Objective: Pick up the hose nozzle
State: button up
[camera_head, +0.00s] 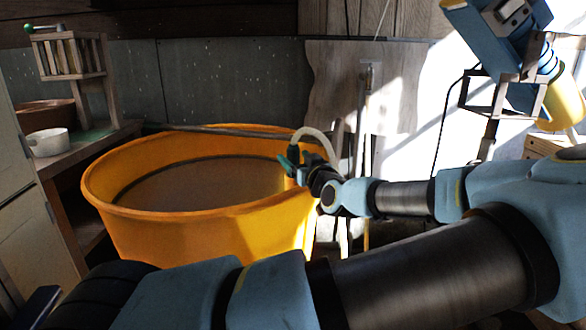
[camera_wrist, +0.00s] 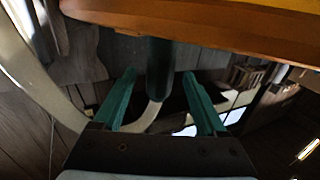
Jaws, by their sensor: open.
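The hose nozzle (camera_wrist: 160,62) is a dark green cylinder at the upper middle of the wrist view. A pale hose (camera_wrist: 151,116) runs from its lower end. My gripper (camera_wrist: 159,76) is open, with one green finger on each side of the nozzle and a visible gap to both. In the head view my gripper (camera_head: 287,165) is at the right rim of the orange tub (camera_head: 200,224). The pale hose (camera_head: 319,138) arches up behind it there. The nozzle is hard to tell apart from the green fingers in that view.
The tub's rim (camera_wrist: 210,22) crosses the top of the wrist view, close to the nozzle. A wooden post (camera_head: 362,125) and the wall are behind the tub.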

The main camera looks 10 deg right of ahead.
jog(key=shift+x, duration=0.95)
grip_shut()
